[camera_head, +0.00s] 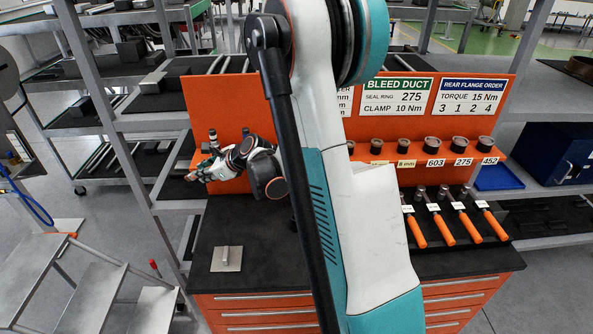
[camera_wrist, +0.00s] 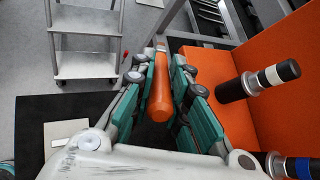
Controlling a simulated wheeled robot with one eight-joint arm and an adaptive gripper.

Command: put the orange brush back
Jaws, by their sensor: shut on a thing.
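The orange brush (camera_wrist: 160,98) shows in the wrist view as an orange handle lying lengthwise between the teal fingers. My gripper (camera_wrist: 158,75) is shut on it. The far end of the brush is small and its bristles cannot be made out. In the head view my gripper (camera_head: 203,172) is above the left end of the workbench, in front of the orange back panel (camera_head: 240,100). The brush is hard to make out there. My arm covers the middle of the bench and panel.
A dark cylinder with a white band (camera_wrist: 258,80) stands close right of my gripper. A flat metal plate with a handle (camera_head: 227,258) lies on the black benchtop (camera_head: 265,225). Several orange-handled tools (camera_head: 465,225) lie at right, below labelled round parts (camera_head: 433,144). Steps (camera_head: 90,290) stand left.

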